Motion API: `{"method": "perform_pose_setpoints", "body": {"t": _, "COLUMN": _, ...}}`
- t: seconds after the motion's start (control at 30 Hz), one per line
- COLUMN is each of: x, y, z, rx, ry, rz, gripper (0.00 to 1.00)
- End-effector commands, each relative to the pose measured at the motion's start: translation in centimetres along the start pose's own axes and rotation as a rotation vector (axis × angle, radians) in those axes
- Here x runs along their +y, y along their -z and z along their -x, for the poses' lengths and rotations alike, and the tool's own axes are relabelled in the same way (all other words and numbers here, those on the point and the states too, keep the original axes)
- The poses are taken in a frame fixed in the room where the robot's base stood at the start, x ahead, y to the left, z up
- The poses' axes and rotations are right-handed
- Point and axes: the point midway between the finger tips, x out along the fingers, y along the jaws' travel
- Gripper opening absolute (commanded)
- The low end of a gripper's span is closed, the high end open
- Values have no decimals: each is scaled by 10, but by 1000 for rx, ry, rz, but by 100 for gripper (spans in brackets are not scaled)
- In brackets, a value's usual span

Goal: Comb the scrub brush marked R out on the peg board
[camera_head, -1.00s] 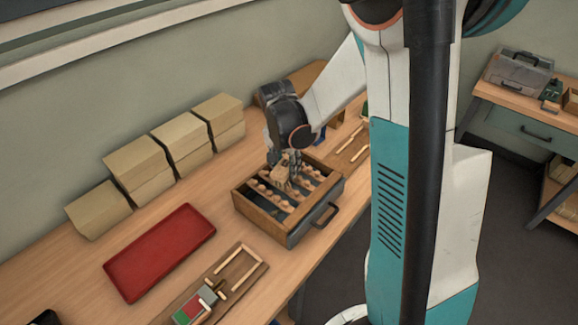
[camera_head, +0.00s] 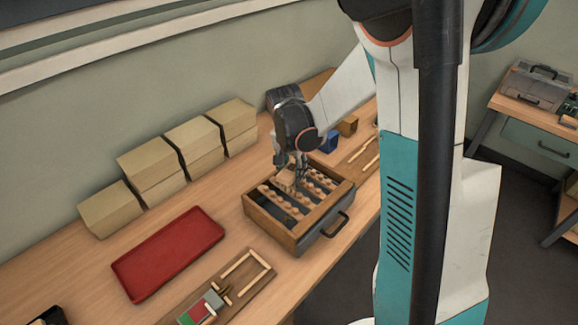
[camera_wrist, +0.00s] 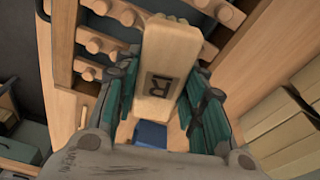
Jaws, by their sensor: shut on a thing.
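The scrub brush (camera_wrist: 168,70) is a pale wooden block marked R. In the wrist view it stands between the fingers of my gripper (camera_wrist: 165,105), which is shut on it. In the head view my gripper (camera_head: 290,163) holds the brush (camera_head: 287,180) at the peg board (camera_head: 292,240), a wooden frame with rows of round pegs. The brush is at the board's far left part, over or among the pegs. Pegs also show beside it in the wrist view (camera_wrist: 95,45).
A red tray (camera_head: 168,253) lies left of the board. A wooden fixture (camera_head: 245,278) with rails and coloured blocks lies in front. Stacked tan boxes (camera_head: 160,163) line the wall. A blue block (camera_head: 329,141) stands behind the board. Bare tabletop lies between tray and board.

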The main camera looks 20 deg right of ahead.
Motion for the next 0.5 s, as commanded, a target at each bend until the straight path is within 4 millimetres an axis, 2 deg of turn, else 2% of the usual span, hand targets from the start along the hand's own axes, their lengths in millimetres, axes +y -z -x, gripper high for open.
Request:
{"method": "perform_pose_setpoints", "body": {"t": 0.2, "x": 16, "y": -4, "z": 1, "rx": 0, "ry": -1, "rz": 0, "gripper": 18}}
{"method": "perform_pose_setpoints", "body": {"t": 0.5, "x": 26, "y": -5, "z": 2, "rx": 0, "ry": -1, "rz": 0, "gripper": 18}}
